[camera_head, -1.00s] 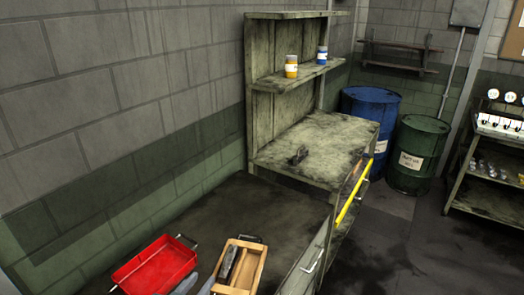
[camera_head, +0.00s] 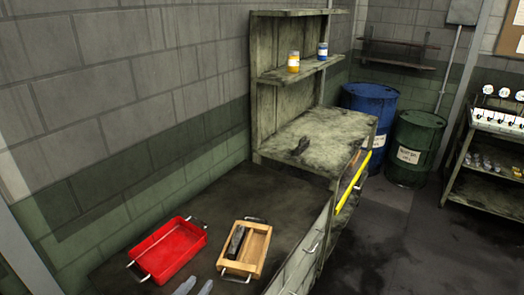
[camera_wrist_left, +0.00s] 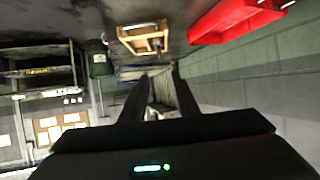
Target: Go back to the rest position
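My left gripper (camera_head: 193,287) shows only as two grey fingertips at the bottom edge of the head view, apart from each other, below the wooden box. In the left wrist view my left gripper (camera_wrist_left: 158,85) has two dark fingers with a gap between them and nothing held. My right gripper is in neither view. A wooden box (camera_head: 263,254) with a dark object (camera_head: 237,241) inside stands on the dark worktop. A red tray (camera_head: 167,250) with metal handles is left of it. Both containers also show at the top of the left wrist view.
A worn shelf unit (camera_head: 266,92) stands behind the worktop (camera_head: 230,190), with a yellow jar (camera_head: 293,62) and a blue jar (camera_head: 322,52) on its shelf. Blue (camera_head: 370,110) and green (camera_head: 414,148) barrels stand right.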

